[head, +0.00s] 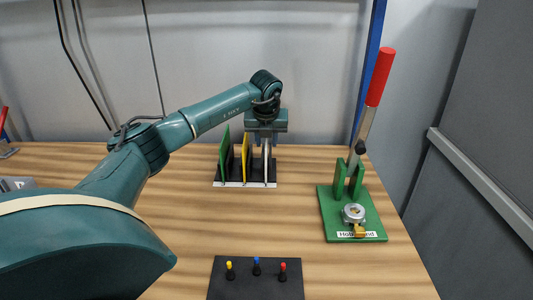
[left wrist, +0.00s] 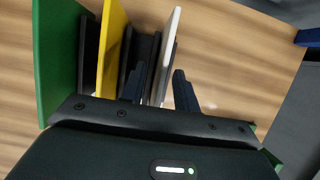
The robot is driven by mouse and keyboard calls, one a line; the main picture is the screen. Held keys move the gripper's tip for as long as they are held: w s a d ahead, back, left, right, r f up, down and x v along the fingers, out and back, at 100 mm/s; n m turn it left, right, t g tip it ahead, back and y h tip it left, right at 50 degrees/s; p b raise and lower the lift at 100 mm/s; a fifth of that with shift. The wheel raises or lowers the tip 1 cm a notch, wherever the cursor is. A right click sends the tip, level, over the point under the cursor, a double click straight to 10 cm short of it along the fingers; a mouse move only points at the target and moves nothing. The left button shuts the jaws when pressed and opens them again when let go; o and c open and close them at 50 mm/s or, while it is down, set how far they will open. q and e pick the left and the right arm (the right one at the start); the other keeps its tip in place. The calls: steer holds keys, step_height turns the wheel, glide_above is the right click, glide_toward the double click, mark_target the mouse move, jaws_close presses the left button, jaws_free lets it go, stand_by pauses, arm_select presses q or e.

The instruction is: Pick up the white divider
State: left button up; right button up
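The white divider (head: 266,163) stands upright at the right end of a dark rack with a pale base edge (head: 230,184), in the head view. It also shows in the left wrist view (left wrist: 172,50) as a thin white plate. My left gripper (head: 266,145) is right above the white divider, pointing down. In the left wrist view my left gripper (left wrist: 161,88) is open, with one finger on each side of the white divider's near part. I cannot tell whether either finger touches it. My right gripper is not in view.
A yellow divider (head: 246,155) and a green divider (head: 224,155) stand left of the white one, close by. A green lever press (head: 330,215) with a red handle (head: 379,78) is to the right. A dark board (head: 255,285) with several coloured pegs lies in front. The wood table between is clear.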

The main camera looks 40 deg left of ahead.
arm_select(q)
steer(key=shift+f, duration=0.15)
jaws_close()
stand_by(0.4)
